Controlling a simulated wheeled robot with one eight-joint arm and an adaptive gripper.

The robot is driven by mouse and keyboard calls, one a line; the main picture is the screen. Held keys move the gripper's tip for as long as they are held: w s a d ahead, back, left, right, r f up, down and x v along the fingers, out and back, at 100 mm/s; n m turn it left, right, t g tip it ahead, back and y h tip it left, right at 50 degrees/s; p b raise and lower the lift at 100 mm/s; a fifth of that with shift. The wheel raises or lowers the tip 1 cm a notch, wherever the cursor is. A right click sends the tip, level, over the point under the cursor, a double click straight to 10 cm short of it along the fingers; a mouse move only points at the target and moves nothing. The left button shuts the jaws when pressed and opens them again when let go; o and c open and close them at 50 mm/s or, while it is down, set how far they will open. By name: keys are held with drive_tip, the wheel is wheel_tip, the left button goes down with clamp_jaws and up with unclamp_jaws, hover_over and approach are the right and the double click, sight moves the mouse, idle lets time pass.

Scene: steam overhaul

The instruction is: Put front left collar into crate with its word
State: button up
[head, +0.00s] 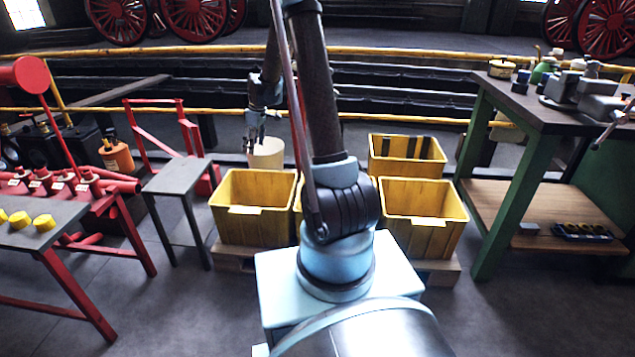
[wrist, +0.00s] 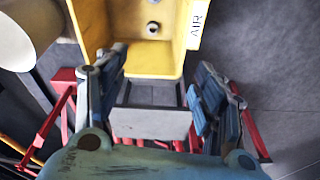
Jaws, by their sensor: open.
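My gripper (head: 258,138) is open and empty, raised near the back of the front left yellow crate (head: 228,228). In the wrist view its two blue fingers (wrist: 162,62) are spread wide, with nothing between them. That view shows a yellow crate (wrist: 165,58) with a white label reading AIR (wrist: 196,24). Small grey round pieces (wrist: 153,27) lie inside it; I cannot tell whether one is a collar. Red flanged fittings (head: 40,183) with white tags stand on the left bench, behind several yellow round pieces (head: 44,222). I cannot tell which piece is the front left collar.
Other yellow crates stand at front right (head: 420,230) and back right (head: 405,168); my arm hides part of another. A green workbench (head: 500,185) stands right.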

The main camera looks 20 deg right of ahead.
drive_tip(key=s+d+r+m+h, duration=0.1)
drive_tip(key=s+d+r+m, duration=0.2)
drive_tip(key=s+d+r, duration=0.55)
drive_tip(key=s+d+r+m, duration=0.1)
drive_tip(key=s+r+m, duration=0.3)
drive_tip(key=s, duration=0.9)
drive_tip(key=s+d+f+m, duration=0.2)
drive_tip(key=s+d, duration=0.1)
drive_tip(key=s, duration=0.8)
drive_tip(key=s+d+f+m+t+h, duration=0.1)
drive_tip(key=s+d+f+m, duration=0.1)
drive_tip(key=s, duration=1)
drive_tip(key=shift+d+f+m, duration=0.35)
drive_tip(key=shift+d+m, duration=0.05)
drive_tip(key=shift+d, duration=0.05)
drive_tip(key=shift+w+f, duration=0.2)
drive_tip(key=shift+w, duration=0.2)
